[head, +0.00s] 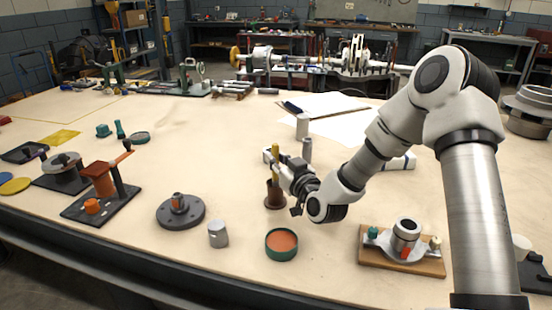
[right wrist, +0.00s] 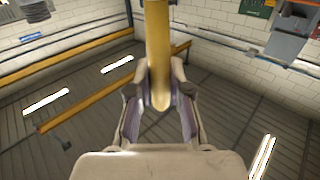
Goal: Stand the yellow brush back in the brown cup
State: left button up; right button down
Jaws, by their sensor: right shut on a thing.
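The yellow brush (head: 275,152) stands upright in the grasp of my right gripper (head: 272,160), near the middle of the table in the head view. In the right wrist view its yellow handle (right wrist: 157,50) lies between the two fingers (right wrist: 159,98), which are shut on it. The brown cup (head: 275,197) stands upright on the table directly below the gripper. The brush is in line above the cup. I cannot tell whether its lower end is inside the cup's mouth. My left gripper is not in view.
A round green tin with an orange inside (head: 281,244) and a grey cylinder (head: 218,235) stand in front of the cup. A dark flanged disc (head: 180,211) is to the left. A wooden board with a metal casing (head: 402,243) is at the right front. Grey cylinders (head: 307,149) stand behind.

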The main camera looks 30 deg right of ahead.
jog(key=c, duration=1)
grip_release()
jog(key=s, duration=0.7)
jog(key=shift+s+a, duration=0.25)
jog(key=shift+a, duration=0.05)
